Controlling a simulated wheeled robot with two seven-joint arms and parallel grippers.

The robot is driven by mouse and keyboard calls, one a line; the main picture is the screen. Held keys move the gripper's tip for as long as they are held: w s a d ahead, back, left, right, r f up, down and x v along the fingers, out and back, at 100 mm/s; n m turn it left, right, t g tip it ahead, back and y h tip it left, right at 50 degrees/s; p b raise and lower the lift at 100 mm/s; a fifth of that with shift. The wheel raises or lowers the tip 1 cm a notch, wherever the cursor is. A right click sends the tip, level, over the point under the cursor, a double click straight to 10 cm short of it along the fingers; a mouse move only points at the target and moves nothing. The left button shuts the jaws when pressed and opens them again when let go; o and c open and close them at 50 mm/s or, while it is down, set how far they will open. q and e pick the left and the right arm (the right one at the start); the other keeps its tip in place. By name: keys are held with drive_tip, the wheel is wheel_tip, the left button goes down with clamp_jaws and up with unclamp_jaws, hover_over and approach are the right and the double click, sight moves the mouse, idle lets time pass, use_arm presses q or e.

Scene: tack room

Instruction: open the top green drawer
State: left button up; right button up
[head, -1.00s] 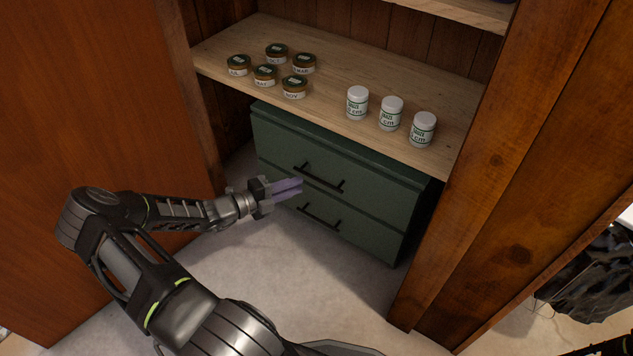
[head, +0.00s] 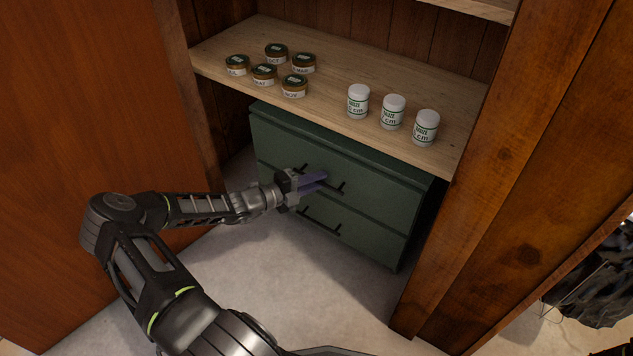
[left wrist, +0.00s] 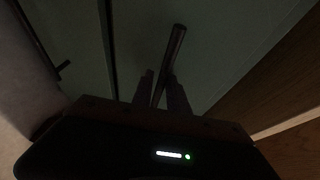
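The green cabinet has two drawers. Its top drawer (head: 385,190) is shut and has a dark bar handle (head: 341,188). My left gripper (head: 324,181) is at this handle, with its purple fingers over the left and middle part of it. In the left wrist view the handle (left wrist: 176,45) runs between the two fingers (left wrist: 160,85), one on each side. The fingers look apart, and I cannot see clear contact with the bar. The gripper hides part of the handle in the head view. My right gripper is not in view.
The lower drawer (head: 375,240) is shut, with its own handle (head: 320,221). A wooden shelf (head: 350,60) above holds several brown jars (head: 264,74) and three white bottles (head: 392,112). A wooden panel (head: 530,170) stands at right, a door (head: 80,110) at left. Floor in front is clear.

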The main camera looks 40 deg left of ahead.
use_arm(q)
drive_tip(key=shift+c, duration=0.3)
clamp_jaws()
idle(1.0)
